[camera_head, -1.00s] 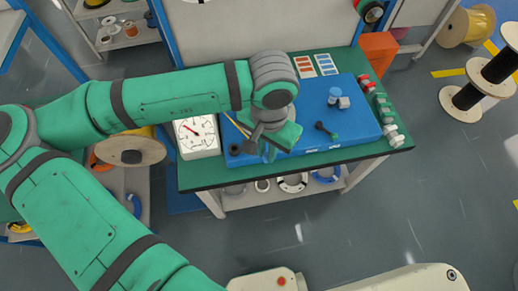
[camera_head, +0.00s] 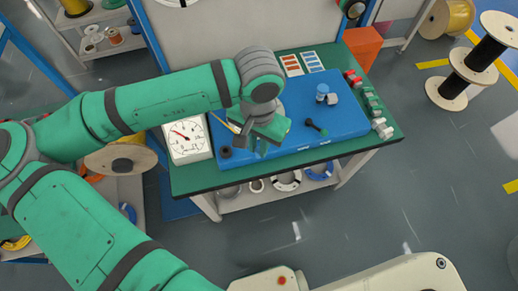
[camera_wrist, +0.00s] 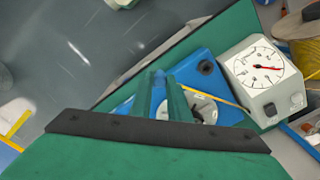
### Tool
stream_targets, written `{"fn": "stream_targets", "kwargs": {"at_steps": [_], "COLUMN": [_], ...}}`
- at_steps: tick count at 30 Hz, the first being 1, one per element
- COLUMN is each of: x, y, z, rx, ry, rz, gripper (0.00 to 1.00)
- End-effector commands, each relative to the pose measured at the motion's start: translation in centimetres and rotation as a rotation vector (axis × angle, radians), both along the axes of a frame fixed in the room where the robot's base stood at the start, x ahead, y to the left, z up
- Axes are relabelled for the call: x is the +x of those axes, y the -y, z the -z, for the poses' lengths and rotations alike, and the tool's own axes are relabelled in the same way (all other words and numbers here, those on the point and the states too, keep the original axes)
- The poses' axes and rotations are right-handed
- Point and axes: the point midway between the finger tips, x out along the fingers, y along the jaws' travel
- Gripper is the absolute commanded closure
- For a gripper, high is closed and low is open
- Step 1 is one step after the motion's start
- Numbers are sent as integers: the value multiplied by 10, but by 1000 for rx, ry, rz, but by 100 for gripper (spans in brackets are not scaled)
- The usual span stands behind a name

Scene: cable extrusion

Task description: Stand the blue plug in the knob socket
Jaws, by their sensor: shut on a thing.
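My gripper (camera_head: 262,148) hangs over the left part of the blue panel (camera_head: 287,142), right of a dark round socket (camera_head: 226,152). In the wrist view my gripper (camera_wrist: 163,98) has two green fingers close together. Blue shows between them, but I cannot tell whether it is the held thing or the panel behind. A blue round piece (camera_head: 322,89) stands at the panel's back right beside a grey piece (camera_head: 333,99); I cannot tell whether it is the blue plug. In the wrist view the dark socket (camera_wrist: 205,67) is up and right of the fingers, apart from them.
A white gauge (camera_head: 187,138) stands left of the panel. A yellow rod (camera_wrist: 215,97) and a pale dial (camera_wrist: 202,108) lie by the fingers. Small pieces (camera_head: 372,103) line the bench's right edge.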

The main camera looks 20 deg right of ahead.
Motion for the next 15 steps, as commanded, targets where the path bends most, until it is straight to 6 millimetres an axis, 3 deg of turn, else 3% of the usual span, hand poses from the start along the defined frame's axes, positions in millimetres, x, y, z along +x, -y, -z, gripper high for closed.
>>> {"fn": "stream_targets", "kwargs": {"at_steps": [15], "x": [43], "y": [11], "z": [0], "rx": [-1], "ry": [-1], "rz": [1], "gripper": [97]}}
